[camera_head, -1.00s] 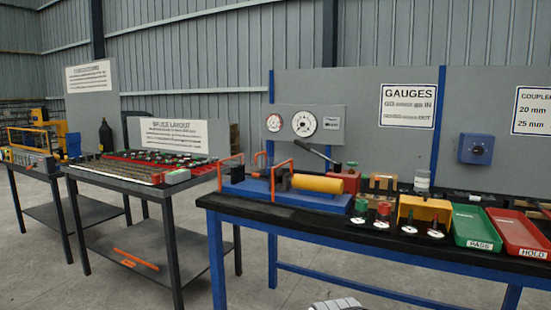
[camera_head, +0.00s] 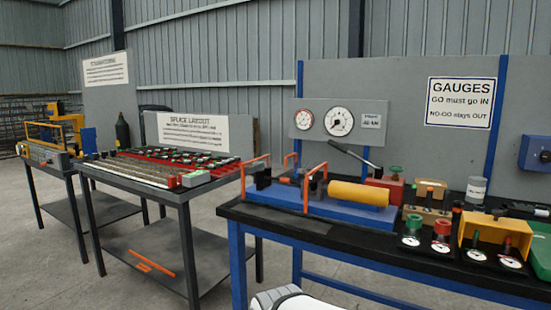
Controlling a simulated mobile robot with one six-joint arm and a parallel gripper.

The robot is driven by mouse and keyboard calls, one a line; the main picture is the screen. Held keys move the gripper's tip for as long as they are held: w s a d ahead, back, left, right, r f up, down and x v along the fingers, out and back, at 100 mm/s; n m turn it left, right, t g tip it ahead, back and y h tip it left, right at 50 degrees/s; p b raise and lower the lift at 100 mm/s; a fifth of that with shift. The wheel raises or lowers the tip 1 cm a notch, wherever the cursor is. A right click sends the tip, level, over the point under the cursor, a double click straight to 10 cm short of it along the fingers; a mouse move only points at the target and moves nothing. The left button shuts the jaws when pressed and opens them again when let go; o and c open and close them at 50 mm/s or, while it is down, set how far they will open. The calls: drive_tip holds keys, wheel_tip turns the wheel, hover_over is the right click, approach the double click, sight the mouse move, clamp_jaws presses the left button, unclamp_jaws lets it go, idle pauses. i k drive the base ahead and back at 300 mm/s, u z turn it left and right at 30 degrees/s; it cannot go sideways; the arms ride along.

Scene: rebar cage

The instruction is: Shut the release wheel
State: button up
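A small green wheel (camera_head: 396,169) sits on top of a red box (camera_head: 386,188) on the blue-legged bench. I take it for the release wheel; how far it is turned is too small to tell. A yellow cylinder (camera_head: 357,193) on a blue base (camera_head: 322,207) lies just in front. My gripper is not in view; only a white, rounded part, probably my arm, shows at the bottom edge, well short of the wheel.
Two dial gauges (camera_head: 339,121) are on a grey panel behind. Orange upright frames (camera_head: 315,188) stand left of the cylinder. Green and red gauges (camera_head: 441,236) and a yellow block (camera_head: 484,232) crowd the bench's right. Floor between the benches is clear.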

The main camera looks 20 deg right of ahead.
sight(395, 169)
drive_tip(key=z, duration=0.45)
drive_tip(key=i, duration=0.85)
drive_tip(key=z, duration=0.75)
